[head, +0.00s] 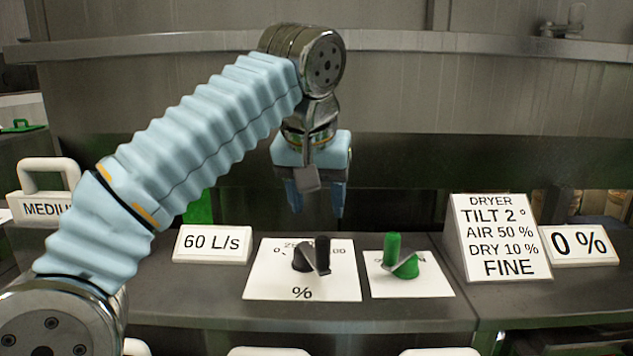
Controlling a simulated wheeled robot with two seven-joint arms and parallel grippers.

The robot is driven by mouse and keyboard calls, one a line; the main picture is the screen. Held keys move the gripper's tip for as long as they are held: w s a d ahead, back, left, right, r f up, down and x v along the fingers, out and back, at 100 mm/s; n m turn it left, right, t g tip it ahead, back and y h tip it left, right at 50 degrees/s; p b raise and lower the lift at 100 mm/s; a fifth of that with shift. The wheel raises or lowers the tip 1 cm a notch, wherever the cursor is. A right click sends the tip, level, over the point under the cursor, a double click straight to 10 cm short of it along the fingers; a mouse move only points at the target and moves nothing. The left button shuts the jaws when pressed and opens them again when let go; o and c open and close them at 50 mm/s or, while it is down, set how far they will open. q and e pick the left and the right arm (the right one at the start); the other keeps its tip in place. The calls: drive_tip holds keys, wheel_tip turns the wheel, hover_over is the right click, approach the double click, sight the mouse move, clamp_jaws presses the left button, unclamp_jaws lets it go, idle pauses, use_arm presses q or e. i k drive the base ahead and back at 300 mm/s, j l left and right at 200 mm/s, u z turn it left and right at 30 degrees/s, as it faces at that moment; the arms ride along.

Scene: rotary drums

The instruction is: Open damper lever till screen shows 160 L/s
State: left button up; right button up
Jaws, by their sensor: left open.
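A small white screen (212,244) reads 60 L/s and stands on the grey console left of the levers. A black lever (311,255) sits on a white plate marked in %, its scale partly hidden by the lever. A green lever (398,258) sits on a smaller white plate to its right. No label tells which one is the damper lever. My left gripper (316,205) points down above and behind the black lever. It is open and empty, with its fingers apart from both levers. My right gripper is not in view.
A white sign (500,238) lists dryer settings: TILT 2°, AIR 50 %, DRY 10 %, FINE. Beside it a screen (580,246) reads 0 %. A MEDIUM sign with a white handle (48,175) is at left, partly behind my arm. A large grey metal drum (480,90) fills the back.

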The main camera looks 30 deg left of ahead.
sight(307, 258)
drive_tip(key=k, duration=1)
